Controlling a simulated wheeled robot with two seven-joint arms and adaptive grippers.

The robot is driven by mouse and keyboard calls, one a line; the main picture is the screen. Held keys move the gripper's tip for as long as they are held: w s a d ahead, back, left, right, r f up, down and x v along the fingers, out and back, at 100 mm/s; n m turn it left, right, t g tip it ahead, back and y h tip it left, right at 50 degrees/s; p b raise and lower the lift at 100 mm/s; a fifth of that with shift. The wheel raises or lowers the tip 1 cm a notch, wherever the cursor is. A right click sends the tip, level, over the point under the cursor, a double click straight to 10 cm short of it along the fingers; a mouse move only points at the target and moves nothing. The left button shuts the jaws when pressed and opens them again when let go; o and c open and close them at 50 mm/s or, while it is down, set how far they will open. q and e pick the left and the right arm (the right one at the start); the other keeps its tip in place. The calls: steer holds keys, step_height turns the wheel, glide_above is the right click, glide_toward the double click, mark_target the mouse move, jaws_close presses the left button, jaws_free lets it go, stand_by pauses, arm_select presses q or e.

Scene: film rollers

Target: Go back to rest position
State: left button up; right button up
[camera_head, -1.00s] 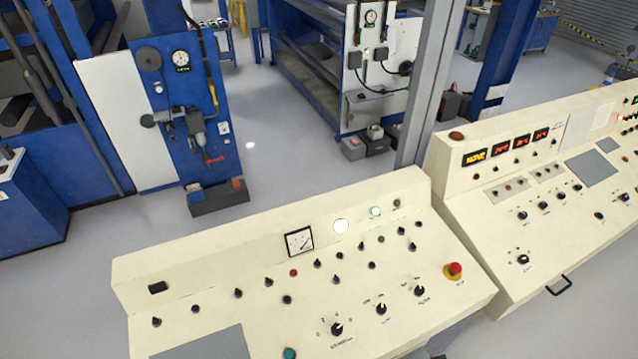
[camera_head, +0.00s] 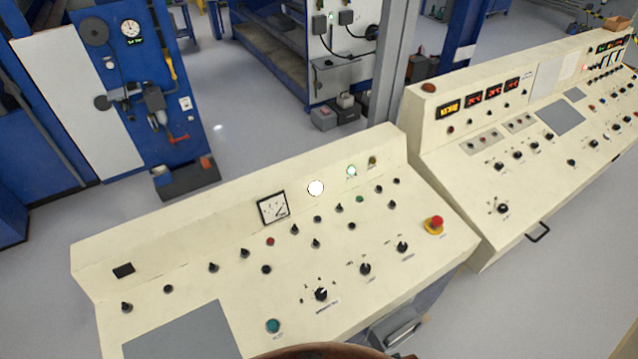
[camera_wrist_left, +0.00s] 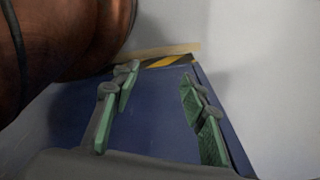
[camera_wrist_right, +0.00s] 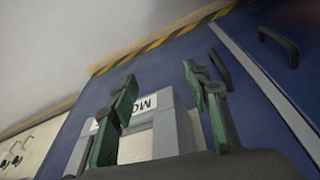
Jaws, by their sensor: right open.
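My left gripper (camera_wrist_left: 160,110) shows in the left wrist view. Its green-padded fingers stand apart with nothing between them, in front of a dark blue panel (camera_wrist_left: 160,130) with a yellow-black striped edge. My right gripper (camera_wrist_right: 165,115) shows in the right wrist view, also open and empty. Behind its fingers is a grey-framed box with a white label (camera_wrist_right: 148,102) on a blue cabinet front (camera_wrist_right: 175,65). Neither gripper shows in the head view. A brown rounded surface rises at that view's bottom edge; I cannot tell which part it is.
A cream control console (camera_head: 190,240) with knobs and a red emergency button (camera_head: 436,223) stands in front. A second console (camera_head: 480,185) stands to its right, with a black handle (camera_head: 538,232). A grey post (camera_head: 395,75) and blue machines (camera_head: 120,90) stand behind. Grey floor lies between.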

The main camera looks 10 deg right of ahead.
arm_select(q)
step_height(320, 180, down, 8)
steer(key=b, duration=0.7)
steer(key=shift+s, duration=0.4)
arm_select(e)
steer(key=s+f, duration=0.9)
steer(key=f, duration=0.3)
steer(key=s+f+g, duration=0.1)
steer(key=s+f, duration=0.9)
steer(key=f, duration=0.1)
steer(key=shift+f+n, duration=0.3)
steer(key=shift+f, duration=0.05)
arm_select(q)
steer(key=shift+c, duration=0.7)
arm_select(e)
steer(key=shift+c, duration=0.7)
